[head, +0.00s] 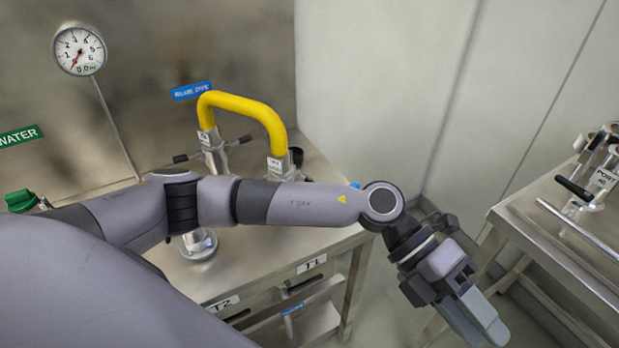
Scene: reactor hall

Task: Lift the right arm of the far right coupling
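A yellow hose (243,103) arches between two metal couplings on the steel bench at left. The left coupling (212,150) has black-gripped arms out to both sides. The right coupling (279,167) stands behind my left forearm, which hides its lower part. A dark grip (296,156) shows at its right side, but I cannot tell how its arms stand. My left gripper (484,322) hangs over the floor gap right of this bench, apart from the couplings and pointing down. Its fingers look close together, but I cannot tell whether they are shut. My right gripper is not in view.
A second steel bench (545,228) at right carries metal fittings with a black-gripped lever (574,188) and a rod. A pressure gauge (79,50) and a green knob (20,200) are at left. Pale wall panels stand behind. Floor shows between the benches.

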